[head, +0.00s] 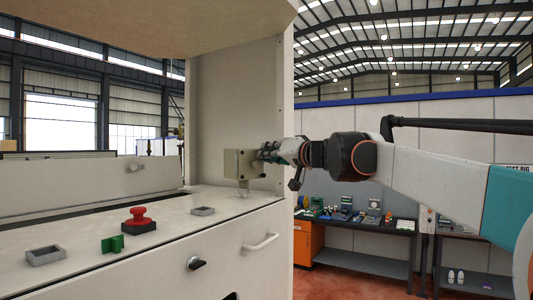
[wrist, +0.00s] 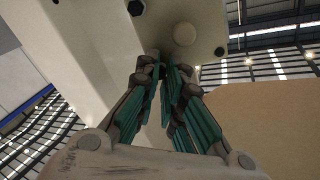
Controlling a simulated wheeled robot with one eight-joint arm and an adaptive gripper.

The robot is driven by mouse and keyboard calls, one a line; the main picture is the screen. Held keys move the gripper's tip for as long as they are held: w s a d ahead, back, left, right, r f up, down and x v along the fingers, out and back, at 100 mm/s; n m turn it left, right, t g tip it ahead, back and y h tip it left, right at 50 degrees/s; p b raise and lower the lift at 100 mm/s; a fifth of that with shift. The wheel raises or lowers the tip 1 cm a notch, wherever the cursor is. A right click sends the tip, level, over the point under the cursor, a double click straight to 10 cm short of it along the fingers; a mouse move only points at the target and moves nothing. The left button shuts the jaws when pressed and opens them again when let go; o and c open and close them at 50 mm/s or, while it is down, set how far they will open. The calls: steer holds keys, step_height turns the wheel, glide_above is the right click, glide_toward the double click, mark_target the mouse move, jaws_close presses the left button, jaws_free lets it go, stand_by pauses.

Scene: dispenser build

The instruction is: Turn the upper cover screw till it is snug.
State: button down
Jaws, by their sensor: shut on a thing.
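The beige box with the cover (head: 238,163) is fixed at the back right of the white machine in the head view. Its pale cover face (wrist: 206,12) fills the top of the wrist view. My gripper (head: 264,153) reaches in from the right to the upper right part of the box. In the wrist view, the teal-padded fingers of my gripper (wrist: 161,62) are closed together at the cover, on the upper cover screw. The screw itself is hidden by the fingertips. A black hex head (wrist: 136,8) and a pale round disc (wrist: 185,34) show apart from the fingers.
The white machine top (head: 185,213) carries a red stop button (head: 138,217), a green part (head: 112,244) and grey square frames (head: 46,255). A handle (head: 262,243) sticks out from the front. A workbench (head: 350,220) stands behind on the right.

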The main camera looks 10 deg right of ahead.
steer(key=shift+m+p, duration=0.45)
steer(key=shift+m, duration=9.55)
steer(key=c, duration=1.9)
jaws_free()
steer(key=shift+c, duration=0.2)
